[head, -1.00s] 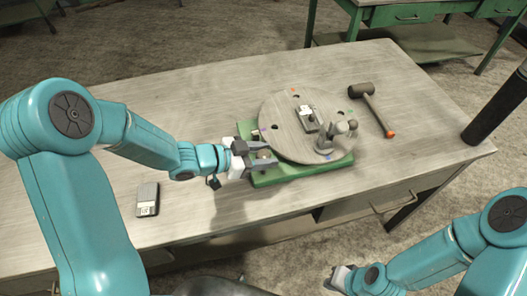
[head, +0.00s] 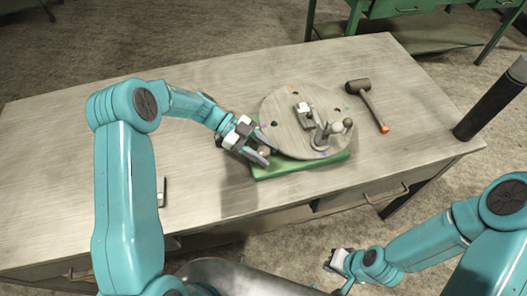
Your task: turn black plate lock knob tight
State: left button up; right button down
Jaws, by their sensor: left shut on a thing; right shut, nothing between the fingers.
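The round grey plate (head: 284,128) with holes and coloured rim marks lies on a green base (head: 300,167) on the bench. A small, roundish, brownish knob (head: 264,151) sits at the plate's left front edge, above the base. My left gripper (head: 266,156) is shut on this knob, with a finger on either side of it. The fingers hide part of the knob, and its colour is hard to judge. My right gripper (head: 333,263) is shut and empty, low in front of the bench, well away from the plate.
A small block with a white top (head: 304,113) and a grey clamp with round knobs (head: 325,135) stand on the plate. A mallet (head: 368,103) lies to the right. A grey item (head: 162,192) is mostly hidden behind my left arm. The bench's left part is clear.

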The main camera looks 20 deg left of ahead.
pick_arm(q)
jog(key=m+g+b, duration=0.1)
jog(key=m+g+y+b, duration=0.1)
jog(key=m+g, duration=0.1)
jog(key=m+g+b, duration=0.1)
jog(key=shift+f+g+y+b, duration=0.3)
jog(key=shift+g+y+b, duration=0.05)
jog(key=shift+g+y, duration=0.05)
jog(key=shift+r+m+g+y+b, duration=0.2)
jog(key=shift+m+g+y+b, duration=0.8)
jog(key=shift+m+g, duration=0.45)
jog(key=shift+m, duration=0.25)
jog(key=o, duration=1)
jog(key=shift+r, duration=0.1)
jog(key=shift+c, duration=0.2)
